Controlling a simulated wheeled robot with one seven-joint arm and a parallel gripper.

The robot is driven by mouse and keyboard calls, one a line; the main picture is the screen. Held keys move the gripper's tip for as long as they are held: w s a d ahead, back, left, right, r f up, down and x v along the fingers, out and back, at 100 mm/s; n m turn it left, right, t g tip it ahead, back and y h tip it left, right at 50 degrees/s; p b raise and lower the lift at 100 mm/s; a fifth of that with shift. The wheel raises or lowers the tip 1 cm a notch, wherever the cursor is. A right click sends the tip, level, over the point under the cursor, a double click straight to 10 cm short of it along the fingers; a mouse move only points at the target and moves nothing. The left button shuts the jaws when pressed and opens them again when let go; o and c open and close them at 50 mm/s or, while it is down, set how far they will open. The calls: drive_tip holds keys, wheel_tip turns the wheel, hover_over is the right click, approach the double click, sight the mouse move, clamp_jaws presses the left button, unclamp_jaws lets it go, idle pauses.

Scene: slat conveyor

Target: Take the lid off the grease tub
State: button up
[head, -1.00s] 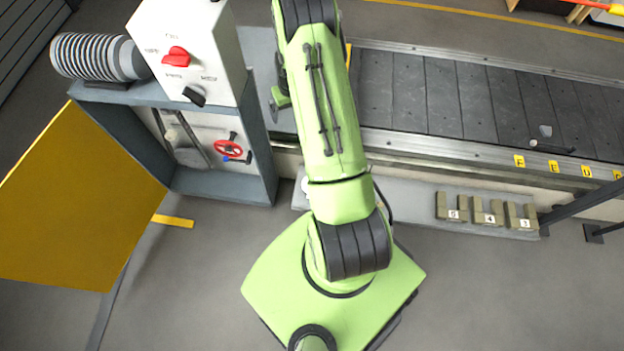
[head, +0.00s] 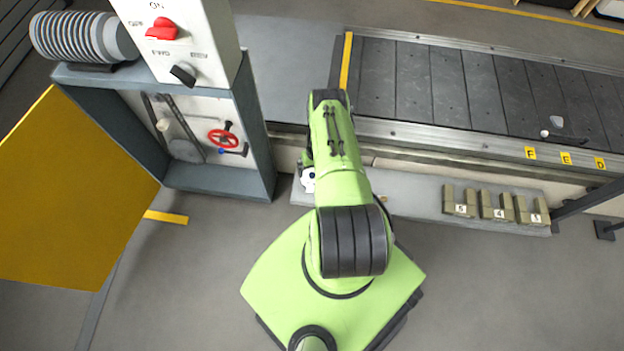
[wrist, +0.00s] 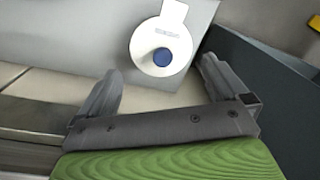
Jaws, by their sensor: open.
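In the head view a white round thing (head: 308,180), probably the tub, shows partly beside my arm on a low grey ledge (head: 415,190). My arm hides the gripper there.
A control cabinet (head: 220,150) with a red valve wheel (head: 222,137) and an open yellow door (head: 70,195) stands left. The slat conveyor (head: 480,90) runs behind. Numbered blocks (head: 498,206) sit on the ledge at right.

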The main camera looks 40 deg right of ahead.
sight(313, 174)
wheel_tip(313, 174, down, 5)
drive_tip(key=shift+a+r+b, duration=0.15)
drive_tip(key=shift+r+b, duration=0.05)
drive_tip(key=shift+b, duration=0.75)
drive_tip(key=shift+s, duration=0.1)
drive_tip(key=c, duration=1.3)
